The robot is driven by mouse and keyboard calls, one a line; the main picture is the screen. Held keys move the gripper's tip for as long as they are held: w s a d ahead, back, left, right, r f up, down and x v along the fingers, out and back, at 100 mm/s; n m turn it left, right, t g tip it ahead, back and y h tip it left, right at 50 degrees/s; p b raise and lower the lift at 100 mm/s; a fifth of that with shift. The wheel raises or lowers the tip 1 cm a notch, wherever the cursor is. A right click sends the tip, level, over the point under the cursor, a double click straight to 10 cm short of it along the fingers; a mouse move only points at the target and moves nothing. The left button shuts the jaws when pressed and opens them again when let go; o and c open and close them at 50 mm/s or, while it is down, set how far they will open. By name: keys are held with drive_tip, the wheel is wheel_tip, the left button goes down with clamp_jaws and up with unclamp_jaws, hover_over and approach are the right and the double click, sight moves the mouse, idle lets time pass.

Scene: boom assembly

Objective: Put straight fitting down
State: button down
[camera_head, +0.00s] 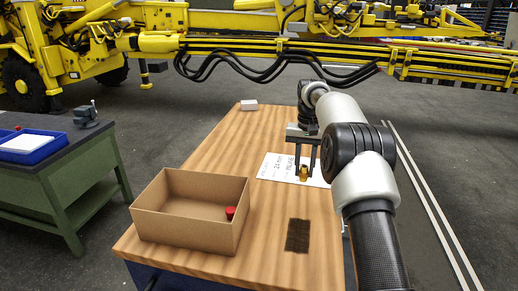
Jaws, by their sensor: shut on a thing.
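The straight fitting (303,173) is a small brass-coloured piece that looks upright. My gripper (306,170) points down over the table, with its dark fingers at the fitting, and is shut on it. The fitting is over a white sheet with printed lettering (275,166) on the wooden table (213,150). I cannot tell whether the fitting's lower end touches the sheet. My arm covers the right end of the sheet.
An open cardboard box (165,224) with a red-capped item (230,212) inside stands at the front left. A dark brown patch (298,235) lies at the front right. A small white block (249,105) is at the far edge. The table's left middle is clear.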

drive_tip(key=shift+w+a, duration=0.15)
drive_tip(key=shift+w, duration=0.15)
drive_tip(key=shift+w+a+f, duration=0.1)
drive_tip(key=shift+f, duration=0.25)
hover_over(299, 203)
wheel_tip(299, 203, down, 9)
drive_tip(key=shift+f, duration=0.1)
drive_tip(key=c, duration=1.4)
unclamp_jaws()
drive_tip(key=shift+f, duration=0.1)
drive_tip(key=shift+c, duration=0.2)
